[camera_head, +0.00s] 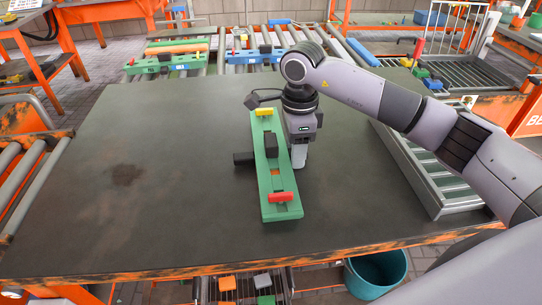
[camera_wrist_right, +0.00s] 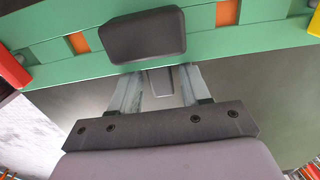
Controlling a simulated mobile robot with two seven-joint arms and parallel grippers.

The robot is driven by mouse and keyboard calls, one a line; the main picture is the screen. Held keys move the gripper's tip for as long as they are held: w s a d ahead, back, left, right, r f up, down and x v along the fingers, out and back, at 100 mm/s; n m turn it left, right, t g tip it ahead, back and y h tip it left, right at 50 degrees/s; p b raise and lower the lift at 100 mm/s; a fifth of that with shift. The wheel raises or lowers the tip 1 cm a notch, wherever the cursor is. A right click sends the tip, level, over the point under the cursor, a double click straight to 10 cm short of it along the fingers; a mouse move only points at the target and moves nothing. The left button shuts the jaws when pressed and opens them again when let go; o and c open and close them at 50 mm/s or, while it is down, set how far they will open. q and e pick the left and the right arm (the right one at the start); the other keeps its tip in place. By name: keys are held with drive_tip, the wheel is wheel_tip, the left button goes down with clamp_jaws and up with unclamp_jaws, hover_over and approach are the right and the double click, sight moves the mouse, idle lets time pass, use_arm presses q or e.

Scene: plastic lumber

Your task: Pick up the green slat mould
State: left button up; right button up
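The green slat mould (camera_head: 268,190) lies lengthwise on the dark table, with a yellow handle at its far end, a red one at its near end and a black block on its middle. A dark stub (camera_head: 243,158) juts out at its left side. My right gripper (camera_head: 299,160) is down at the mould's right side. In the right wrist view the mould (camera_wrist_right: 225,43) crosses the top. The two fingers of my right gripper (camera_wrist_right: 160,92) are apart, with a grey stub (camera_wrist_right: 161,81) between them and gaps on both sides. My left gripper is out of view.
The table (camera_head: 110,220) is bare to the left of the mould. A metal roller rack (camera_head: 430,180) borders it on the right. Other moulds (camera_head: 165,63) lie on a conveyor at the back. A teal bucket (camera_head: 376,272) stands below the front edge.

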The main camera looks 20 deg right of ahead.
clamp_jaws()
idle(1.1)
drive_tip(key=shift+w+r, duration=0.1)
drive_tip(key=shift+r, duration=0.05)
